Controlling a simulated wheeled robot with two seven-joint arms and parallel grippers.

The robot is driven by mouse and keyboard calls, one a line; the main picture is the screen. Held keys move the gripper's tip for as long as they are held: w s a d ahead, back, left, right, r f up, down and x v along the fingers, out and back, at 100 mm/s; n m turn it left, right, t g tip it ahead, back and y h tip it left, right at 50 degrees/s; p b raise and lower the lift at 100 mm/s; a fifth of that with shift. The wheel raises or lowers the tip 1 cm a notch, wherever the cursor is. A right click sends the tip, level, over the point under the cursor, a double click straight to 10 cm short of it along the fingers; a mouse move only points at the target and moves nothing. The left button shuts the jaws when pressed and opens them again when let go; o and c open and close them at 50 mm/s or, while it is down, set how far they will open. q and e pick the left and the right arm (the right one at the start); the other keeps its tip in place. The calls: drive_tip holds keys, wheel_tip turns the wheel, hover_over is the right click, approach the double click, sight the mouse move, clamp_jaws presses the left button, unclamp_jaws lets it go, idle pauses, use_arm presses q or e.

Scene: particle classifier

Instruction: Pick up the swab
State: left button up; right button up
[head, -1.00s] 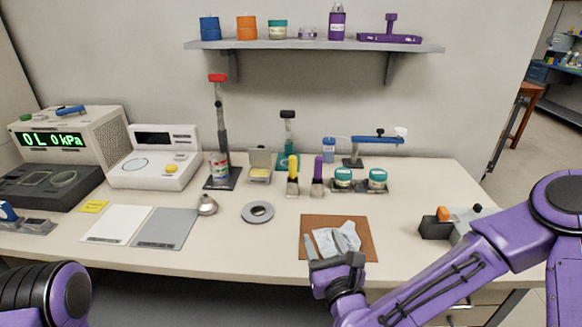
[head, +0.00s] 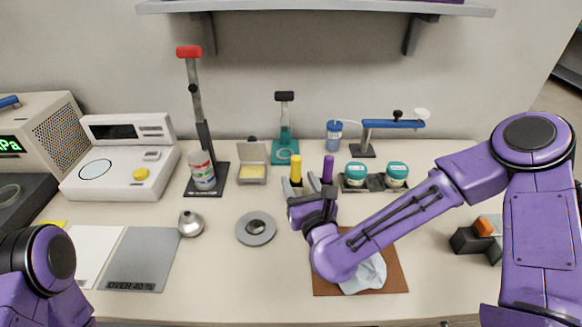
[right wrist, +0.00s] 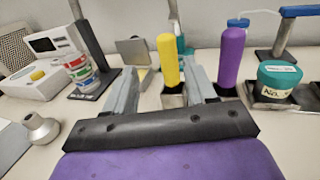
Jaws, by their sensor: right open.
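Two upright handles stand in small metal holders at mid table, a yellow one (head: 296,168) and a purple one (head: 328,168). I cannot tell for sure which is the swab; their lower ends are hidden in the holders. My right gripper (head: 301,186) is open and empty, just in front of the yellow handle. In the right wrist view the yellow handle (right wrist: 168,60) stands between the lines of the two fingers (right wrist: 163,78), and the purple handle (right wrist: 231,58) is outside the right finger. No finger visibly touches either handle. My left gripper is out of view.
Teal-lidded jars (head: 356,172) stand close to the right of the purple handle. An open small box (head: 251,173) and a teal stand (head: 285,148) are to the left and behind. A brown mat (head: 398,270) with a crumpled cloth (head: 366,276) lies under my right forearm.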

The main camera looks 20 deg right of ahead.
sight(298, 169)
drive_tip(key=w+p, duration=0.1)
drive_tip(key=w, duration=0.2)
drive_tip(key=w+d+p, duration=0.1)
drive_tip(key=w, duration=0.2)
drive_tip(key=shift+w+d+f, duration=0.1)
drive_tip(key=shift+w+d, duration=0.05)
drive_tip(key=shift+w, duration=0.3)
clamp_jaws()
